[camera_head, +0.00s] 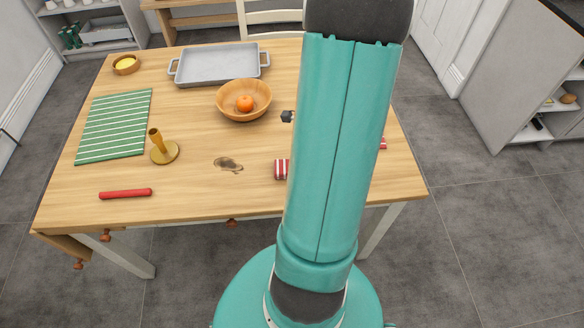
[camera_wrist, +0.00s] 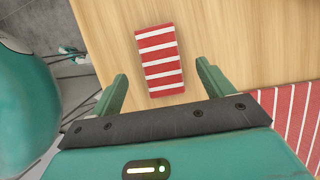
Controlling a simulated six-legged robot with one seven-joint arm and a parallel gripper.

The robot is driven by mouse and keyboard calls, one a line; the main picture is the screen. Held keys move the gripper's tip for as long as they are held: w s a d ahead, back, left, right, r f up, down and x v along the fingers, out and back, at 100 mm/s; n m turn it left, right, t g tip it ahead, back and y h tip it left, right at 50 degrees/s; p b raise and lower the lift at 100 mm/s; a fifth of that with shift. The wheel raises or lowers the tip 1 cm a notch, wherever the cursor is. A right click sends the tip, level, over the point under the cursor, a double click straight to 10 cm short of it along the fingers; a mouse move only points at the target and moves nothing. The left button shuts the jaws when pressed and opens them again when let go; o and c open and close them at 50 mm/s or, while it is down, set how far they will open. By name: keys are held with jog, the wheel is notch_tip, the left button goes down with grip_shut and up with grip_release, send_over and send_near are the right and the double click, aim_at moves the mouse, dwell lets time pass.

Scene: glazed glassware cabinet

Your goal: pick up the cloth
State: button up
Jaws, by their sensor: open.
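The cloth (camera_wrist: 160,60) is a small folded rectangle with red and white stripes, lying flat on the wooden table in the wrist view. In the head view only its left end (camera_head: 281,169) shows, the rest hidden behind my arm. My gripper (camera_wrist: 162,73) is open and empty. Its two fingers appear on either side of the cloth's near end in the wrist view, with bare wood showing between each finger and the cloth. I cannot tell how high the fingers are above the table. The head view does not clearly show the gripper.
A larger red-striped mat (camera_wrist: 300,115) lies right of the cloth. The table also holds a wooden bowl (camera_head: 260,107) with an orange fruit, a brass candlestick (camera_head: 165,154), a red rod (camera_head: 125,194), a green striped mat (camera_head: 114,125) and a grey tray (camera_head: 218,65). A dark stain (camera_head: 228,164) lies left of the cloth.

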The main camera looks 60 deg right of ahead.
aim_at(280, 167)
jog(key=shift+x, duration=2.4)
jog(key=shift+s+d+f, duration=0.1)
jog(key=shift+f, duration=0.25)
jog(key=c, duration=1.1)
